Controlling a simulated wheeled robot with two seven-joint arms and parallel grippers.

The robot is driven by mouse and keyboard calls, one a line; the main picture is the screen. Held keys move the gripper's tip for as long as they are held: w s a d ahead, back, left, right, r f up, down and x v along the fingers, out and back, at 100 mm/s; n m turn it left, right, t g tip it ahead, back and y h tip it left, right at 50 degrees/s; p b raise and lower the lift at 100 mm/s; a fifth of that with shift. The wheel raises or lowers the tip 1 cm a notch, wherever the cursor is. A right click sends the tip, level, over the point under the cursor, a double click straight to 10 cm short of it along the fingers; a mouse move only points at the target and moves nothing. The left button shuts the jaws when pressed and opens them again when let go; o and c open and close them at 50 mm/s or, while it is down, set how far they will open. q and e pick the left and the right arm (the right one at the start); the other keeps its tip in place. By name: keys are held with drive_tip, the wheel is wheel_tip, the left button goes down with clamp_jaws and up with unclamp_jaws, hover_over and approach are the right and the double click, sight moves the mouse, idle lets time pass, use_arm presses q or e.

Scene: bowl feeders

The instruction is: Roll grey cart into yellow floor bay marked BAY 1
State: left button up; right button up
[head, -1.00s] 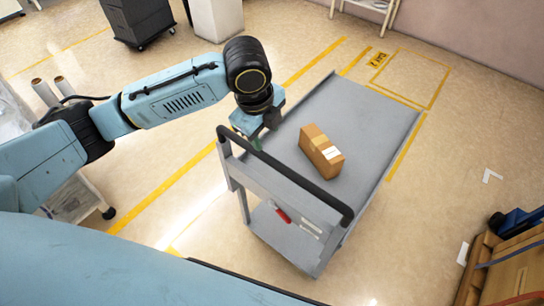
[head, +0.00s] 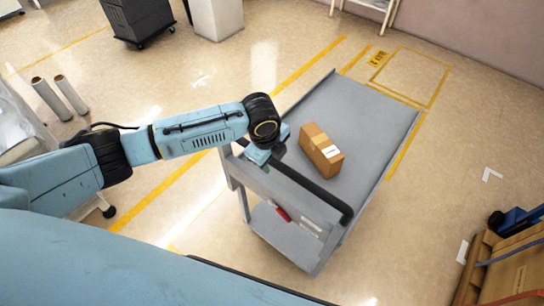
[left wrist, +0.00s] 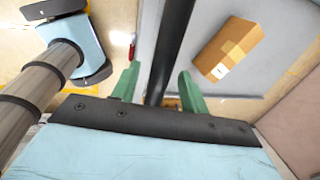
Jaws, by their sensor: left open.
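The grey cart (head: 345,110) stands in the middle of the head view, its black handle bar (head: 318,190) towards me. A brown box (head: 321,150) lies on its top deck. The yellow-outlined floor bay (head: 445,88), with a yellow marker (head: 378,59) at its left, lies beyond the cart's far end. My left gripper (head: 267,154) is at the left part of the handle. In the left wrist view, its green fingers (left wrist: 158,88) are open on either side of the handle bar (left wrist: 172,45). The arm partly hides the handle's left end. My right gripper is not in view.
Yellow floor lines (head: 310,63) run along the cart's left and right sides. A dark cabinet on casters (head: 140,18) and a white bin (head: 216,15) stand at the back left. A wooden crate (head: 505,270) is at the lower right. The floor between cart and bay looks clear.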

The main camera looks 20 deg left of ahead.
use_arm(q)
clamp_jaws()
idle(0.3)
